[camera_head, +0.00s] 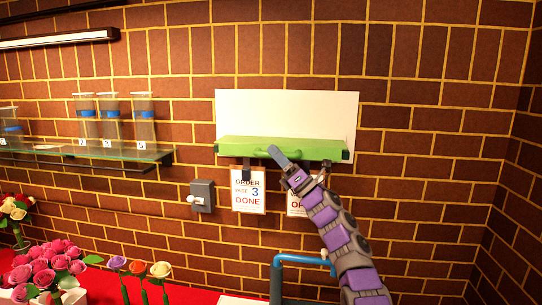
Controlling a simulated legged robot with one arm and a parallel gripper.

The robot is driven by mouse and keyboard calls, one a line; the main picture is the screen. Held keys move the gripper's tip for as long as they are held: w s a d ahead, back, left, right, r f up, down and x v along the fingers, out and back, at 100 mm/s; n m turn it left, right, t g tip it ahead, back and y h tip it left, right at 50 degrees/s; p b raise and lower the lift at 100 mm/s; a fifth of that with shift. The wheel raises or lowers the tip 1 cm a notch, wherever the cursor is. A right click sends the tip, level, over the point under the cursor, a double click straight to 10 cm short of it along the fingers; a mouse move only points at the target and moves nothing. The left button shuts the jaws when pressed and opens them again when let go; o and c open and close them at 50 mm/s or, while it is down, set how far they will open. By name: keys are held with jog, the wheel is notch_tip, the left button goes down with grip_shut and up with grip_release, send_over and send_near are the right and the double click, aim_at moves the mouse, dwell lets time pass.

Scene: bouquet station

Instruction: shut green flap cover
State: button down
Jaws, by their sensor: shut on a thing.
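The green flap cover (240,146) is a flat green panel at the lower edge of a white backboard (288,110) on the brick wall. My purple and grey arm reaches up from the lower right. My gripper (279,156) is at the front edge of the flap, by the handle, and is shut on it. The fingers hide part of the handle, so the exact hold is hard to see.
Order cards (248,190) hang below the flap, one partly behind my arm. A grey switch box (202,196) is to their left. A glass shelf (95,152) holds several clear vases. Flowers (45,268) stand on a red table (205,297). A blue tube (300,258) is beside my arm.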

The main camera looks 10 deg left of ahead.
jog(key=shift+w+d+f, duration=0.3)
jog(key=c, duration=1.3)
grip_release()
jog(key=shift+d, duration=0.1)
jog(key=shift+d+r, duration=0.1)
jog(key=shift+d, duration=0.1)
jog(key=shift+s, duration=0.1)
jog(key=shift+d+f, duration=0.3)
jog(key=shift+f, duration=0.4)
jog(key=b+v, duration=0.1)
jog(key=v, duration=1.4)
jog(key=shift+s+d, duration=0.3)
jog(key=shift+d, duration=0.05)
jog(key=shift+f, duration=0.2)
